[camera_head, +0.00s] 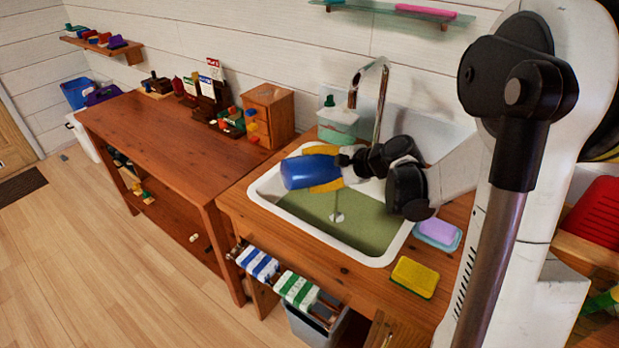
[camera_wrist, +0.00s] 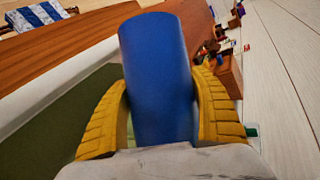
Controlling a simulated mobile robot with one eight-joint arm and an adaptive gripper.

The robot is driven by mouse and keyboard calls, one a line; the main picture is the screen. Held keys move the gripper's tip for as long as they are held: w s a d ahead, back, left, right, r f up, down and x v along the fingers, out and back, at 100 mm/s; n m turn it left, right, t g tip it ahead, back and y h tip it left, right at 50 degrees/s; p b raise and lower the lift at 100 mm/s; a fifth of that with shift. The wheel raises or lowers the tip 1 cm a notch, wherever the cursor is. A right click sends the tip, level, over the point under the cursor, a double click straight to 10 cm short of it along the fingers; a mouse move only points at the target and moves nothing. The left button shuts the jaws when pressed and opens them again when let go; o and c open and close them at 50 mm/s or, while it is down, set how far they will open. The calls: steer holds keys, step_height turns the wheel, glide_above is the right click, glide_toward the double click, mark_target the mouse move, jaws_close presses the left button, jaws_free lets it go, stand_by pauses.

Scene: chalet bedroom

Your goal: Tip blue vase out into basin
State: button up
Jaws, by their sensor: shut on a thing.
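The blue vase (camera_head: 308,172) is held over the basin (camera_head: 388,254), tilted nearly onto its side, with one end pointing left in the head view. My gripper (camera_head: 325,172) is shut on the vase, with a yellow finger on each side of it. In the wrist view the vase (camera_wrist: 158,75) stands out between the two yellow fingers of my gripper (camera_wrist: 163,115). The basin has a white rim, a green bottom and a drain. The vase's mouth and any contents are hidden.
A chrome tap (camera_head: 383,95) arches behind the basin, beside a soap bottle (camera_head: 338,120). A yellow sponge (camera_head: 415,277) and a purple sponge (camera_head: 437,232) lie right of the basin. A wooden table (camera_head: 160,135) with small items stands left. Striped towels (camera_head: 297,288) hang in front.

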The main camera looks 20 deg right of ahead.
steer(key=shift+w+d+r+m+t+y+b, duration=0.1)
steer(key=shift+d+r+m+t+y+b, duration=0.25)
steer(key=shift+d+r+m+y, duration=0.5)
steer(key=shift+a+f+n+h, duration=0.25)
steer(key=shift+f+n+h, duration=0.2)
steer(key=shift+f+n, duration=0.1)
